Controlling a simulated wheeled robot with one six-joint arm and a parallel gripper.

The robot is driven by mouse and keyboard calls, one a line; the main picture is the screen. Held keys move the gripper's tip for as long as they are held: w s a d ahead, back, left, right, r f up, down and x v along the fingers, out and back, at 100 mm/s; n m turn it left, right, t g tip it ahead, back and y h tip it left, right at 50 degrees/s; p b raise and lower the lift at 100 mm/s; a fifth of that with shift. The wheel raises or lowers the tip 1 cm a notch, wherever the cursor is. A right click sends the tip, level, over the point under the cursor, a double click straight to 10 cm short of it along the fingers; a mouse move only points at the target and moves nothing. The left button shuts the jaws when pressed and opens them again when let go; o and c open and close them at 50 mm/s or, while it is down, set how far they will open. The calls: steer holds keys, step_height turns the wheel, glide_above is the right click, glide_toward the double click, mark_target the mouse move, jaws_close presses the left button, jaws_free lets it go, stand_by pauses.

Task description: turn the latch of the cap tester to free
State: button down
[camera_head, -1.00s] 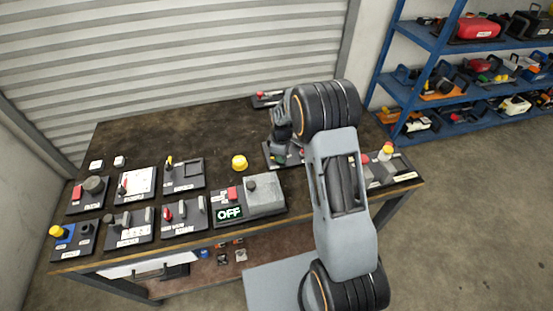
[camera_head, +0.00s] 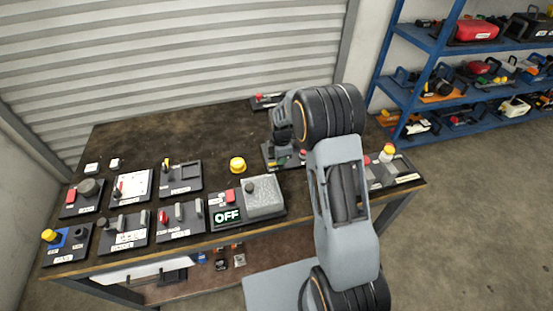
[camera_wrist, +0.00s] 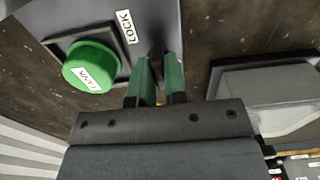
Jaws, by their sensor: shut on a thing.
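A dark panel (camera_wrist: 158,12) with a LOCK label (camera_wrist: 125,27) fills the upper left of the wrist view; I take it for the cap tester. A round green button (camera_wrist: 92,66) with a small white label stands on it, left of my gripper. My gripper (camera_wrist: 159,62) has green fingers, shut on a dark upright piece beside the LOCK label, which appears to be the latch (camera_wrist: 156,50). The fingers hide much of it, so its turned position cannot be told. In the head view, my arm hides part of this panel (camera_head: 270,160) at the table's middle right.
A grey block (camera_wrist: 265,85) stands right of my gripper in the wrist view. A blue shelf (camera_head: 440,95) stands behind right.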

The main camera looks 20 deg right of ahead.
steer(key=shift+w+d+r, duration=0.1)
steer(key=shift+d, duration=0.05)
steer(key=c, duration=1.3)
jaws_free()
steer(key=shift+o, duration=0.7)
step_height(320, 180, up, 14)
